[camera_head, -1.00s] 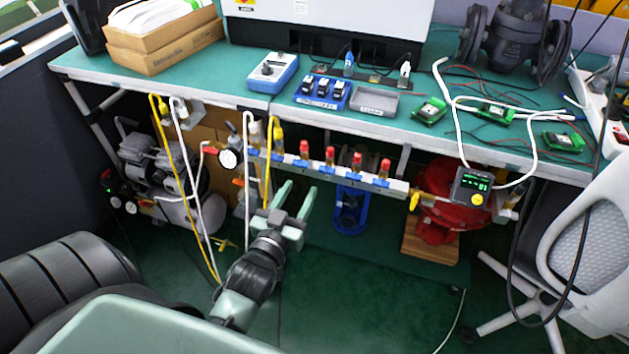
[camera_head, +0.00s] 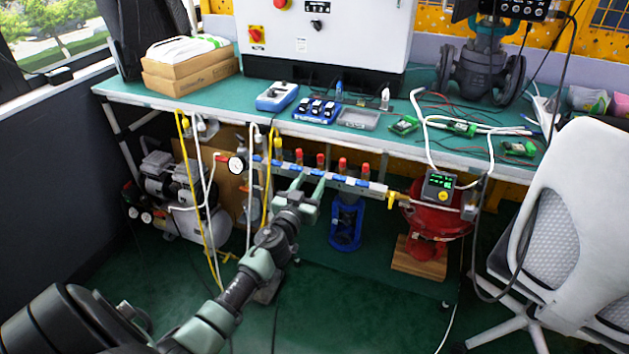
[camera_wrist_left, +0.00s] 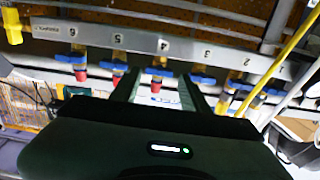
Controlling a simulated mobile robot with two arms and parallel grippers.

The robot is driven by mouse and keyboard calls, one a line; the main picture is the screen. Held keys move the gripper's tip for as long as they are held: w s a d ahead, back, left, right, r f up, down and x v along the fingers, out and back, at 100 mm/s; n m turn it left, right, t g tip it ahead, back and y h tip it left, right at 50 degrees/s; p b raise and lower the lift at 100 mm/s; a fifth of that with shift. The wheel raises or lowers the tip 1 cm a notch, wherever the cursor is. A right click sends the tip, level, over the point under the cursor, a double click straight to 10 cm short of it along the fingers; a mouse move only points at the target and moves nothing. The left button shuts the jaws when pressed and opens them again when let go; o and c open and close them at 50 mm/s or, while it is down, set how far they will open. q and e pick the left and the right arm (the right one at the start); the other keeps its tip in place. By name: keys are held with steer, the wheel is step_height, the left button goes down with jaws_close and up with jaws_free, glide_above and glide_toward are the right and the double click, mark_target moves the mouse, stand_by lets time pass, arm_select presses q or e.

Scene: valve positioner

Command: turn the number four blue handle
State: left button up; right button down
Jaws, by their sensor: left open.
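The metal manifold bar (camera_head: 383,193) runs under the bench front and carries a row of blue handles with red-capped fittings. In the left wrist view the bar (camera_wrist_left: 140,42) appears upside down, with small numbers. The blue handle by the number four (camera_wrist_left: 160,72) shows between my left gripper's fingers (camera_wrist_left: 160,88). My left gripper (camera_head: 308,183) is open, its fingers pointing at the bar from the front. Whether the fingertips touch the handle cannot be told. The gripper body hides the lower part of the wrist view. My right gripper is not in view.
Yellow and white hoses (camera_head: 189,190) hang left of the bar near a pressure gauge (camera_head: 236,165). A red actuator (camera_head: 436,222) with a display unit (camera_head: 438,187) stands at the right, near a white chair (camera_head: 580,220). The green bench top (camera_head: 205,97) overhangs the bar.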

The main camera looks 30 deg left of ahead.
mark_target(317, 173)
arm_select(q)
steer(key=shift+x, duration=0.95)
steer(key=shift+w, duration=0.25)
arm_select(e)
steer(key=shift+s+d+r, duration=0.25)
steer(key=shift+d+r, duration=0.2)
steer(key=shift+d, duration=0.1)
arm_select(q)
jaws_close()
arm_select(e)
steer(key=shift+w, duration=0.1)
